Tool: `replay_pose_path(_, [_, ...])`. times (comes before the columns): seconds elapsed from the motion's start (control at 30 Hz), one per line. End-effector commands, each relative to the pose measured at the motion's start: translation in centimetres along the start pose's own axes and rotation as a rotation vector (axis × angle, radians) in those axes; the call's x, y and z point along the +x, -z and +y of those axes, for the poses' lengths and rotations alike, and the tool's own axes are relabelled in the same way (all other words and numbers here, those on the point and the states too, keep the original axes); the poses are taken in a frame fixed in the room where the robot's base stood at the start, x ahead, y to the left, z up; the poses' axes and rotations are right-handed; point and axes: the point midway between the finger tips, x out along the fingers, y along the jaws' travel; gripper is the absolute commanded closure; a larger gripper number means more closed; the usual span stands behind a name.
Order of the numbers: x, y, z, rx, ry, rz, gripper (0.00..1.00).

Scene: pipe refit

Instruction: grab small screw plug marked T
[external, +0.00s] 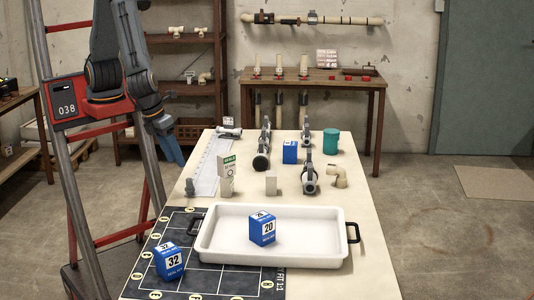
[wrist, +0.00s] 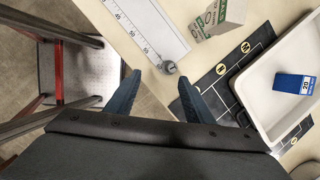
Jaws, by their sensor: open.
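A small grey screw plug (external: 190,186) sits on the left edge of the table, by the near end of a white ruler strip. In the wrist view the plug (wrist: 168,67) lies just beyond the fingertips, between their lines. No letter on it can be read. My gripper (external: 174,156) hangs above and behind the table's left edge, with blue fingers pointing down. In the wrist view my gripper (wrist: 158,78) is open and empty, its two fingers well apart.
A ruler strip (external: 207,165) and white-green carton (external: 227,178) are beside the plug. A white tray (external: 225,255) holds a blue box (external: 262,228); another blue box (external: 170,262) is on the dark mat (external: 190,286). Valves (external: 309,178) and a teal cup (external: 330,141) stand farther off.

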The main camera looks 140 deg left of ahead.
Motion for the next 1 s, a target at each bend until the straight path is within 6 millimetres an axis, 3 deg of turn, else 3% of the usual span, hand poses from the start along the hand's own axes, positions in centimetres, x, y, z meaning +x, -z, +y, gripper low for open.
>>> replay_pose_path(0.1, [1.0,0.1,-1.6,0.215,0.013,-0.043,0.52])
replay_pose_path(0.2, [1.5,0.0,-2.2,0.297,0.017,-0.060,0.52])
replay_pose_path(0.57, [4.7,-0.2,-2.3,0.310,0.016,-0.062,0.52])
replay_pose_path(0.83, [8.2,-0.2,-2.4,0.307,0.016,-0.061,0.52])
replay_pose_path(1.0, [9.1,-0.3,-2.5,0.307,0.018,-0.061,0.52])
